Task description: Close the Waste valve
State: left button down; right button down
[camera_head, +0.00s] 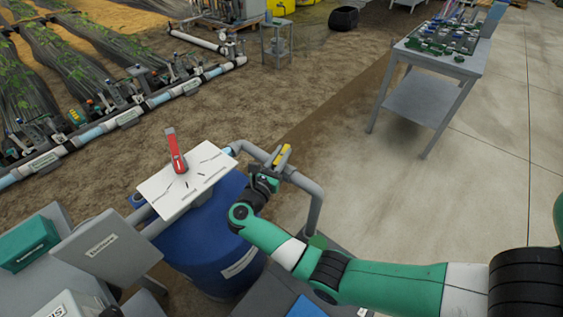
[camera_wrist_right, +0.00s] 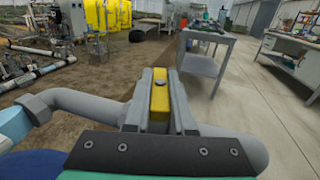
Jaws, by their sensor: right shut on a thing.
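A yellow valve handle (camera_head: 283,155) sits on the grey pipe (camera_head: 314,199) to the right of the white panel. My right gripper (camera_head: 274,168) is at this handle, with its arm coming in from the right. In the right wrist view my right gripper (camera_wrist_right: 160,100) has its two fingers on either side of the yellow handle (camera_wrist_right: 159,94), shut on it. The fingers hide part of the handle and the valve body. No Waste label can be read here. My left gripper is not in view.
Grey boxes (camera_head: 105,252) stand at the lower left. A grey table (camera_head: 440,65) with parts stands at the upper right, with open floor before it.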

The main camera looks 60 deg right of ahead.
dwell(0.5)
jog(key=c, duration=0.8)
grip_release()
jog(key=shift+d, duration=0.1)
jog(key=shift+o, duration=0.2)
jog(key=shift+a+r, duration=0.1)
jog(key=shift+a, duration=0.4)
jog(key=a+p, duration=0.1)
jog(key=a, duration=0.9)
jog(key=shift+a, duration=0.35)
